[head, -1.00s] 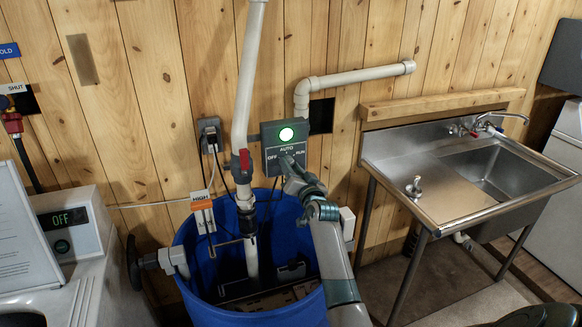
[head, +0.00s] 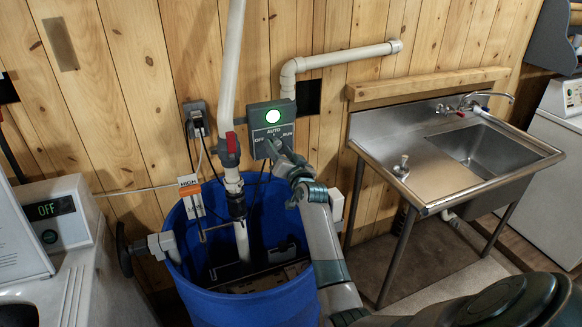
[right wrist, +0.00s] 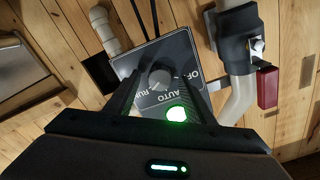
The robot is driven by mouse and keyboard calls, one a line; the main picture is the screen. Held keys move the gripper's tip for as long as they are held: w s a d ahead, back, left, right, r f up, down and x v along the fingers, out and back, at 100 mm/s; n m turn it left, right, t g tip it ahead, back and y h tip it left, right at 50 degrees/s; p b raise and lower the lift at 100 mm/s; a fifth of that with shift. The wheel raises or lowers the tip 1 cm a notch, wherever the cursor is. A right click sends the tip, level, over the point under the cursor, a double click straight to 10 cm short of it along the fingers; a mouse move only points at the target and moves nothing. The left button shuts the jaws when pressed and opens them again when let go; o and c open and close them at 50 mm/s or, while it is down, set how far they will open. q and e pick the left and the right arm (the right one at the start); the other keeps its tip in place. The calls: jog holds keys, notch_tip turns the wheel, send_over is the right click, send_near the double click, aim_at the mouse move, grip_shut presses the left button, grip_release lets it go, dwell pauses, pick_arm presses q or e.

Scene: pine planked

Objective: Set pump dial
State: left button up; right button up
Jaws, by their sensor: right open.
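In the head view my right gripper (head: 277,149) is at the box's lower front and hides the dial. In the right wrist view the round grey dial (right wrist: 160,78) sits between the two spread fingers of my open right gripper (right wrist: 161,86). A light mark on the dial seems to face RUN. Whether a finger touches the dial I cannot tell. My left gripper is not in view.
The blue barrel (head: 190,250) stands below the box, with a white pipe (head: 232,70) and red-handled valve (head: 232,143) left of it. An orange-and-white HIGH tag (head: 190,190) hangs at its rim. A steel sink (head: 430,160) is at right, a machine reading OFF (head: 65,225) at left.

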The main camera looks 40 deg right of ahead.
jog(key=b+v, duration=0.5)
jog(key=v, duration=1.2)
jog(key=shift+a, duration=0.1)
